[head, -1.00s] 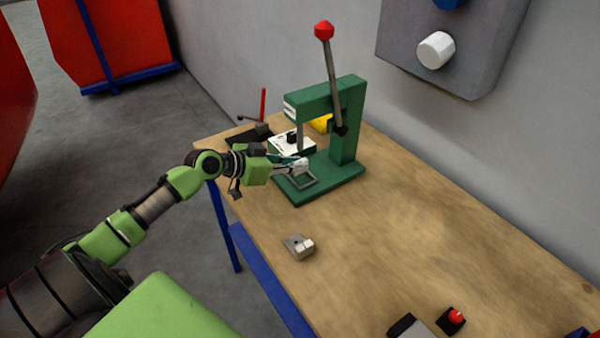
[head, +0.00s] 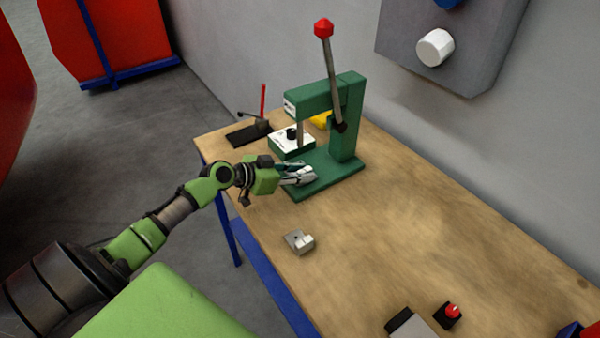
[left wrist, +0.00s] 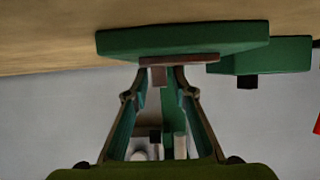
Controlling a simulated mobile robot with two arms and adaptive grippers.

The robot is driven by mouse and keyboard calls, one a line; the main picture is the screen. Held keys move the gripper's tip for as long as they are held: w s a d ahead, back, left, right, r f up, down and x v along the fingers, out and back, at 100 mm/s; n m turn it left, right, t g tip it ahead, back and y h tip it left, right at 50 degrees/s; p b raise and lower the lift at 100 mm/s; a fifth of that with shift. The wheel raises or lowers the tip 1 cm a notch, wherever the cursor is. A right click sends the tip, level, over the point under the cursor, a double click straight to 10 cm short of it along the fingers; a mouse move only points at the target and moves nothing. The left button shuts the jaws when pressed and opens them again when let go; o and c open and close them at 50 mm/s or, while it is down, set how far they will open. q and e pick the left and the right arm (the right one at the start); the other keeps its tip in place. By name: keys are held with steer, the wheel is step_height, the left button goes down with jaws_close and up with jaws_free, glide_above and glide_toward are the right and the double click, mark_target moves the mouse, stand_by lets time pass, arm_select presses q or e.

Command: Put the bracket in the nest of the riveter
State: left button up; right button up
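The green riveter (head: 349,115) stands on the far part of the workbench, its red-knobbed lever upright. Its nest was a small square frame on the base; my left gripper (head: 305,175) now covers it in the head view. My left fingers are drawn close around a small piece that I take for the bracket (left wrist: 158,77), low over the base. In the left wrist view, the riveter's base (left wrist: 180,40) lies just beyond the fingertips (left wrist: 163,75), with a thin brownish strip between. Whether the bracket rests in the nest is hidden. My right gripper is out of view.
A grey metal piece with a pale block (head: 298,241) lies on the wooden workbench (head: 400,230). A red button box (head: 449,315) is near the front. The middle right is clear.

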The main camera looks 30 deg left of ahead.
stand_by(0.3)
arm_select(q)
steer(key=shift+r, duration=0.2)
steer(key=shift+s+a, duration=0.1)
steer(key=shift+s, duration=0.15)
steer(key=b+v, duration=0.2)
steer(key=v, duration=0.9)
steer(key=shift+s+r, duration=0.2)
steer(key=shift+s+f, duration=0.1)
